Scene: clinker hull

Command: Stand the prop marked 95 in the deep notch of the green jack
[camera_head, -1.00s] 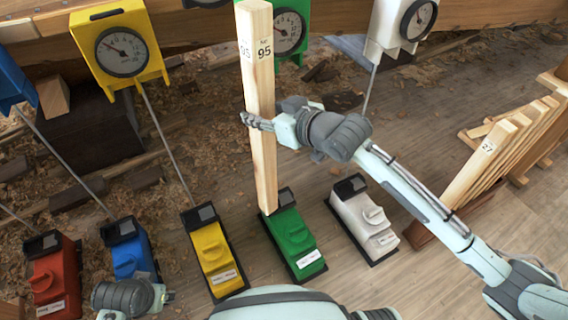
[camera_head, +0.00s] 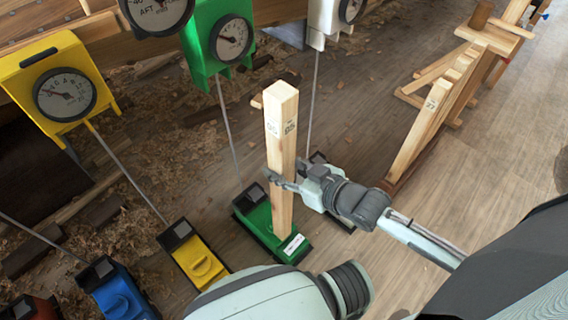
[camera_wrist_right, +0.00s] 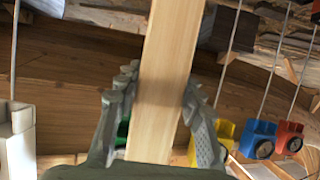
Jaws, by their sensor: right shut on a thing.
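The prop marked 95 (camera_head: 281,150) is a long pale square timber, close to upright in the head view. My right gripper (camera_head: 284,184) is shut on it around mid-length; in the wrist view the fingers lie on both sides of the timber (camera_wrist_right: 165,85). The green jack (camera_head: 258,226) stands on the floor behind and below the prop, its black-framed end toward the upper left. The prop's lower end overlaps the green body in the picture; I cannot tell whether it touches. The prop hides part of the jack, and I cannot make out the notches. My left gripper is out of view.
A yellow jack (camera_head: 196,258) and a blue jack (camera_head: 118,290) stand to the left. Green (camera_head: 205,60) and yellow (camera_head: 40,75) dial boxes hang above, with thin rods reaching down. A rack of timbers marked 27 (camera_head: 425,125) stands at right. Open floor lies beyond it.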

